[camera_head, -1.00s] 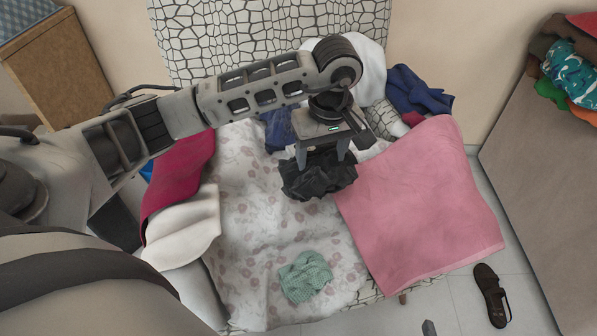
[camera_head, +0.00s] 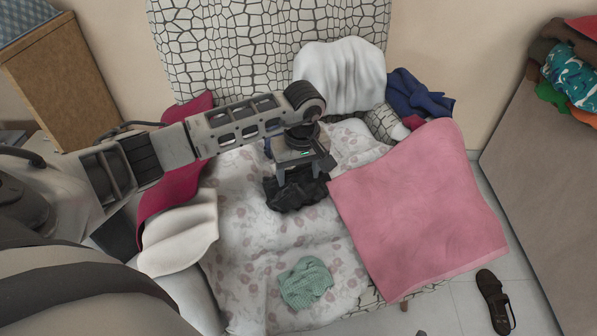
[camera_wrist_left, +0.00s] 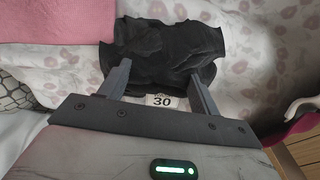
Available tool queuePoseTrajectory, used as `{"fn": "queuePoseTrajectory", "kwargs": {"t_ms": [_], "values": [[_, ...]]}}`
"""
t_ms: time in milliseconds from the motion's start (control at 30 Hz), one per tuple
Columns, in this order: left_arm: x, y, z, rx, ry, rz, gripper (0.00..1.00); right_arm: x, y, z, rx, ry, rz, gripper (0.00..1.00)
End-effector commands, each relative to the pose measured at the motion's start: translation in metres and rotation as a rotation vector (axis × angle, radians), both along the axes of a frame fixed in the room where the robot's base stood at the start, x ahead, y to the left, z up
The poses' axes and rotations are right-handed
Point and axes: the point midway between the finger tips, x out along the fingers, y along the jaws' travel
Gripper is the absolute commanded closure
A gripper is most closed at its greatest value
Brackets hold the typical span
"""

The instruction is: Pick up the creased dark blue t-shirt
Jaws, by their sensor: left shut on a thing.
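A crumpled, almost black garment (camera_head: 295,193) is at the fingers of my left gripper (camera_head: 297,178), over the flowered sheet. In the left wrist view my left gripper (camera_wrist_left: 157,75) has its two fingers apart, shut on the folds of this black garment (camera_wrist_left: 165,45). A white label reading 30 (camera_wrist_left: 162,101) shows between the fingers. A bunched dark blue garment (camera_head: 420,93) lies at the back right of the seat, clear of the gripper. I cannot tell for sure which one is the t-shirt. My right gripper is not in view.
A pink blanket (camera_head: 420,210) lies right of the gripper. A green cloth (camera_head: 305,282) is in front, a white pillow (camera_head: 340,75) behind. Red (camera_head: 150,200) and cream (camera_head: 180,235) cloths hang at the left. A sandal (camera_head: 495,300) is on the floor.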

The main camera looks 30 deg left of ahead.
Motion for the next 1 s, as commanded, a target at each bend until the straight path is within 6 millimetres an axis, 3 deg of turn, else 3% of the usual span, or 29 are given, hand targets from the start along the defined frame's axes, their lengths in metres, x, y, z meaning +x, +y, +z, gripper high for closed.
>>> {"fn": "queuePoseTrajectory", "kwargs": {"t_ms": [167,200,267,667,1000], "values": [[0.000,0.000,-0.002,0.001,-0.001,0.000,0.89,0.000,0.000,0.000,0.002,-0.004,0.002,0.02],[0.000,0.000,-0.002,0.001,0.001,0.000,0.34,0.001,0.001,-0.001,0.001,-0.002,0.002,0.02],[0.000,0.000,-0.002,0.000,0.000,0.000,0.18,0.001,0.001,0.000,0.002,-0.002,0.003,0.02],[0.000,0.000,0.005,0.000,-0.001,0.000,0.15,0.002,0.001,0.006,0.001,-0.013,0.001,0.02],[-0.002,-0.006,0.073,0.001,-0.004,-0.001,0.15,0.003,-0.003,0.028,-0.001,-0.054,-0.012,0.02]]}}
